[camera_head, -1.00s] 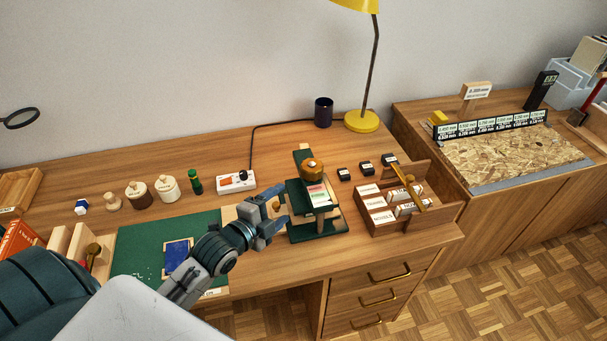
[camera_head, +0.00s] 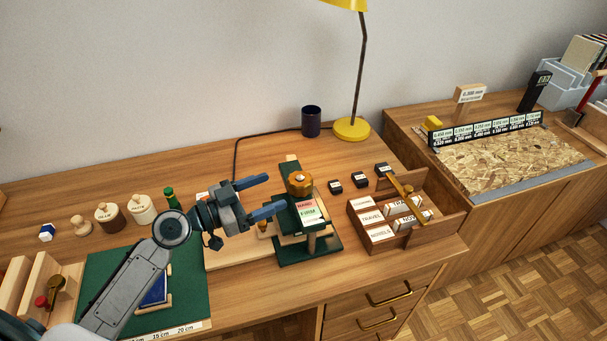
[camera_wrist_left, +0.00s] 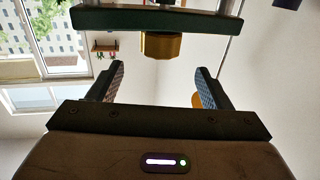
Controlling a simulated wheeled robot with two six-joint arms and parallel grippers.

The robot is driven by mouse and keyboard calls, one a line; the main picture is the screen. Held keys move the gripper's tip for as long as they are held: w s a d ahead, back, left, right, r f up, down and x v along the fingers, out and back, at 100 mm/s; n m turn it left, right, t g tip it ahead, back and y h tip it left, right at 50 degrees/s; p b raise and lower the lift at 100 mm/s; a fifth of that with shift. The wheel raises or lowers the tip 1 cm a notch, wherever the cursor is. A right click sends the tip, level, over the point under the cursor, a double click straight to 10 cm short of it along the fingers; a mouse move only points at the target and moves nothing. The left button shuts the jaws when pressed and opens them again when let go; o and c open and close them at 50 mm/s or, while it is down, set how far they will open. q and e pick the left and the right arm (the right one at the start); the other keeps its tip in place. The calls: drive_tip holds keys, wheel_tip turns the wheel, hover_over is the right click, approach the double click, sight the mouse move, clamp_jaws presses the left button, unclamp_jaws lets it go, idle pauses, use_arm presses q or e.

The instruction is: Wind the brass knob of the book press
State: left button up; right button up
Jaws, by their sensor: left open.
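The book press (camera_head: 312,243) is dark green and stands on the desk, with a paper label reading HAND FIRM on its front. Its brass knob (camera_head: 299,182) sits on top. My left gripper (camera_head: 265,194) is open and empty, just left of the press, with its fingers pointing right toward the knob and apart from it. In the left wrist view the brass knob (camera_wrist_left: 160,45) shows beyond the fingertips, against the green crossbar (camera_wrist_left: 145,19) of the press. My left gripper's two fingers also show there (camera_wrist_left: 159,72), with nothing between them. My right gripper is not in view.
A wooden tray (camera_head: 372,250) with labelled blocks stands right of the press. Small dark blocks (camera_head: 359,180) lie behind it. A yellow lamp (camera_head: 351,129) and a dark cup (camera_head: 311,121) stand at the back. A green mat (camera_head: 100,270) lies at the left.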

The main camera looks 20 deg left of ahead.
sight(307, 176)
use_arm(q)
drive_tip(key=p+x, duration=0.2)
drive_tip(key=x, duration=0.3)
drive_tip(key=shift+d+r, duration=0.1)
drive_tip(key=shift+r, duration=0.1)
drive_tip(key=shift+f+p+x, duration=0.1)
drive_tip(key=shift+p+x, duration=0.4)
drive_tip(key=shift+x, duration=0.85)
drive_tip(key=shift+f+p+x, duration=0.15)
drive_tip(key=shift+p+x, duration=0.3)
drive_tip(key=shift+x, duration=0.85)
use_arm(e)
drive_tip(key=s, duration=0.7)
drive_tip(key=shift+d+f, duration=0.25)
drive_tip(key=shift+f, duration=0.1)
use_arm(q)
drive_tip(key=c, duration=1)
drive_tip(key=shift+o, duration=0.2)
drive_tip(key=shift+n+y, duration=0.3)
